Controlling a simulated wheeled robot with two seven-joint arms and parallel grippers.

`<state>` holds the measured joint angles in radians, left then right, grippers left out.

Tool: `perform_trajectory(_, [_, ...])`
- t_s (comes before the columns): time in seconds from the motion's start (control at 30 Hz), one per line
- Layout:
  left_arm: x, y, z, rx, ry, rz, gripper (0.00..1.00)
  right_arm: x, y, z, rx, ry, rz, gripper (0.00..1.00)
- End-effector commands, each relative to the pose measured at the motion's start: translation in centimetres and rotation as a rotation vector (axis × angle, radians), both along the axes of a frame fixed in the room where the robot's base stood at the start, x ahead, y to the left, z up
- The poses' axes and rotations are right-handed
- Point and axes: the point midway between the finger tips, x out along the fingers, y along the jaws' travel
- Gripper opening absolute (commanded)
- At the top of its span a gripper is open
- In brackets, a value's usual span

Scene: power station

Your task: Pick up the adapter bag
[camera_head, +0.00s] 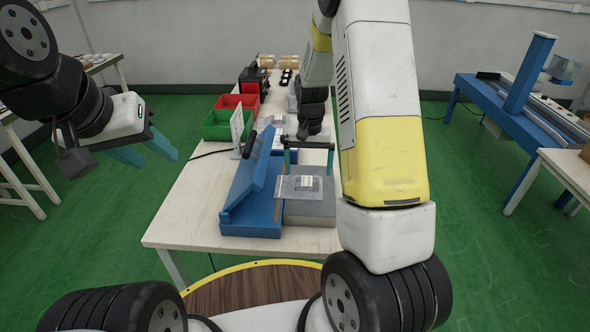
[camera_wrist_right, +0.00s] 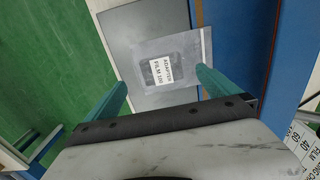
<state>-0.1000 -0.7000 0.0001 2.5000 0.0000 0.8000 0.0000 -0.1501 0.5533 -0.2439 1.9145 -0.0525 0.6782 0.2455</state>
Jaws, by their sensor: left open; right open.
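The adapter bag (camera_head: 298,188) is a flat clear bag with a white printed label, lying on a grey flat-topped block (camera_head: 316,212) on the table. In the right wrist view the bag (camera_wrist_right: 178,48) lies just beyond and partly between the teal fingers. My right gripper (camera_head: 308,170) is open, pointing down close to the bag's far side, with nothing between its fingers. The right wrist view also shows this gripper (camera_wrist_right: 161,85). My left gripper (camera_head: 150,155) is open and empty, off the table's left side.
A blue fixture with a raised slanted lid (camera_head: 248,190) stands directly left of the grey block. Green (camera_head: 217,124) and red (camera_head: 238,103) bins and a white sign (camera_head: 237,130) stand further back. The table's near left corner (camera_head: 185,225) is clear.

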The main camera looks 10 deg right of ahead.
Motion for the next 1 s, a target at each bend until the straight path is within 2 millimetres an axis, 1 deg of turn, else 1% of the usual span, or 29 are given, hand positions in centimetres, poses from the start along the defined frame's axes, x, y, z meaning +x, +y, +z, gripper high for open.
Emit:
perform_trajectory(0.2, [0.0,0.0,0.0,0.000,0.000,0.000,0.44,0.3,0.3,-3.3,0.000,0.003,0.001,1.00])
perform_trajectory(0.3, [0.0,0.0,0.0,0.000,0.000,0.000,0.44,0.3,0.3,-4.4,0.001,0.002,0.001,1.00])
perform_trajectory(0.4, [0.0,0.0,0.0,0.000,0.000,0.000,0.44,0.3,0.3,-4.9,0.000,0.001,0.001,1.00])
perform_trajectory(0.6, [0.0,0.0,0.0,0.000,0.000,0.000,0.44,0.3,0.3,-4.9,0.000,0.000,0.001,1.00])
perform_trajectory(0.67, [0.0,0.0,0.0,0.000,0.000,0.000,0.44,0.3,0.3,-4.9,0.000,0.001,0.001,0.90])
perform_trajectory(0.7, [0.0,0.0,0.0,0.000,0.000,0.000,0.44,0.3,0.3,-4.9,0.000,0.001,0.001,0.82])
perform_trajectory(0.77, [0.0,0.0,0.0,0.000,0.000,0.000,0.44,0.3,0.3,-4.9,0.000,0.001,0.001,0.71])
perform_trajectory(0.9, [0.0,0.0,0.0,0.000,0.000,0.000,0.44,0.3,0.3,-4.9,0.000,0.000,0.001,0.43])
perform_trajectory(0.93, [0.0,0.0,0.0,0.000,0.000,0.000,0.44,0.3,0.3,-4.9,0.000,0.000,0.001,0.37])
perform_trajectory(0.97, [0.0,0.0,0.0,0.000,0.000,0.000,0.44,0.3,0.3,-4.9,0.000,0.000,0.001,0.33])
perform_trajectory(1.0, [0.0,0.0,0.0,0.000,0.000,0.000,0.44,0.3,0.3,-4.9,0.001,0.000,0.001,0.26])
